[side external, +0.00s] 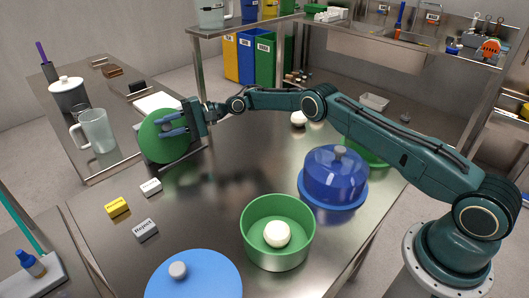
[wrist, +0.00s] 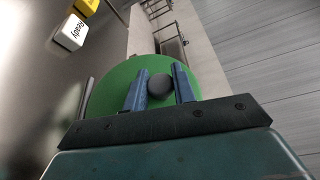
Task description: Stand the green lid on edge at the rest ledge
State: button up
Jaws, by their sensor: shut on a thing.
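The green lid (side external: 160,146) is a round disc, held on edge with its face upright at the far left edge of the steel table. My gripper (side external: 172,127) is shut on its dark knob, which shows between the fingers in the wrist view (wrist: 160,87). The lid (wrist: 122,78) fills the middle of the wrist view behind the fingers. A thin metal rail (side external: 182,164), perhaps the rest ledge, runs by the lid's lower edge. I cannot tell whether the lid touches it or the table.
A green bowl (side external: 288,253) with a dough ball (side external: 277,234), a blue domed cover (side external: 334,176) and a blue lid (side external: 195,278) are nearer. White and yellow label blocks (side external: 118,207) lie at the left. A glass jug (side external: 95,132) stands on the counter beyond the lid. The table's middle is clear.

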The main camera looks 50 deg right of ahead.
jog(key=shift+w+m, duration=0.3)
jog(key=shift+w, duration=0.05)
jog(key=o, duration=1.5)
jog(key=shift+d, duration=0.2)
jog(key=v, duration=1.3)
jog(key=shift+s+d+r, duration=0.1)
jog(key=shift+d+r, duration=0.05)
jog(key=shift+r, duration=0.1)
